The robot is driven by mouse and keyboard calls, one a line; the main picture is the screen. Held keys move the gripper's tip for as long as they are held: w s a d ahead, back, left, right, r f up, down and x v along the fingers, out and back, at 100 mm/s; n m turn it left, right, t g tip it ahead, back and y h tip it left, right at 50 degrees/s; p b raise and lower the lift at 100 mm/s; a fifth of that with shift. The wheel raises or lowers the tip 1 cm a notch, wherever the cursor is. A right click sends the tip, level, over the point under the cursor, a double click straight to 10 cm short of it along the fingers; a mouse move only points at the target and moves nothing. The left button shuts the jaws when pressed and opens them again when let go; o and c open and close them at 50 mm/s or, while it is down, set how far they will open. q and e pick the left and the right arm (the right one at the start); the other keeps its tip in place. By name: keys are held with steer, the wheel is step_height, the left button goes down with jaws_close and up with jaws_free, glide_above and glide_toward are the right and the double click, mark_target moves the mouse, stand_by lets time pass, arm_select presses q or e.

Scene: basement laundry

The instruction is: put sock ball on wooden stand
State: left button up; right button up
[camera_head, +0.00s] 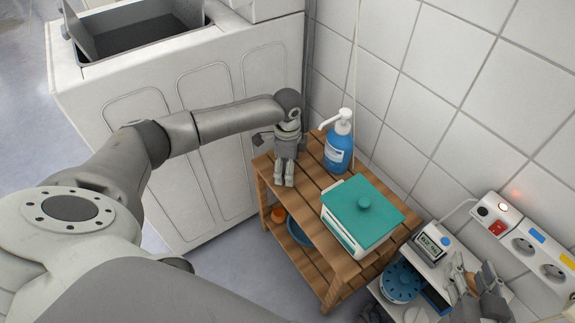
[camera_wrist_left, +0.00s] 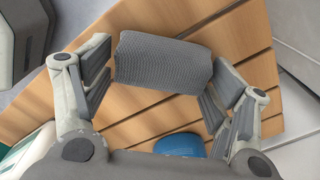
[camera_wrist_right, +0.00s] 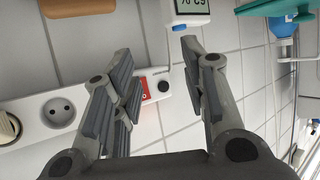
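The sock ball (camera_wrist_left: 163,64) is a grey ribbed roll in the left wrist view. It appears to lie on the light slats of the wooden stand (camera_head: 313,240); whether it touches them is hard to tell. My left gripper (camera_head: 284,180) points down over the stand's far left end, fingers apart on either side of the sock ball, with narrow gaps at its ends. In the head view I cannot make out the sock ball from the grey gripper. My right gripper (camera_wrist_right: 157,52) is open and empty, near the wall at the lower right of the head view.
A blue pump bottle (camera_head: 339,152) and a teal-lidded box (camera_head: 362,215) stand on the wooden stand. A blue bowl (camera_head: 300,230) sits on its lower shelf. A white washer (camera_head: 200,110) is at left. A power strip (camera_head: 525,243) and small display (camera_head: 434,242) are at right.

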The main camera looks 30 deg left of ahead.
arm_select(q)
steer(key=shift+r, duration=0.1)
stand_by(0.3)
steer(key=shift+r, duration=0.3)
step_height(320, 180, up, 6)
steer(key=shift+f+p, duration=0.25)
steer(key=shift+p, duration=0.95)
step_height(320, 180, up, 4)
steer(key=shift+f+p, duration=0.25)
steer(key=shift+p, duration=0.35)
step_height(320, 180, up, 2)
steer(key=shift+r+p, duration=0.25)
steer(key=shift+p, duration=0.1)
arm_select(e)
steer(key=s+d+f+g+h, duration=0.1)
steer(key=s+d+f+g, duration=0.1)
steer(key=s+f+g, duration=0.2)
steer(key=s+d+f+g+h, duration=0.1)
steer(key=s+d+f+g, duration=0.2)
steer(key=s, duration=0.7)
steer(key=shift+s+f+m+g+h, duration=0.35)
steer(key=shift+f+g, duration=0.25)
steer(key=shift+g, duration=0.6)
arm_select(q)
steer(key=shift+f, duration=0.1)
arm_select(e)
steer(key=shift+d, duration=0.1)
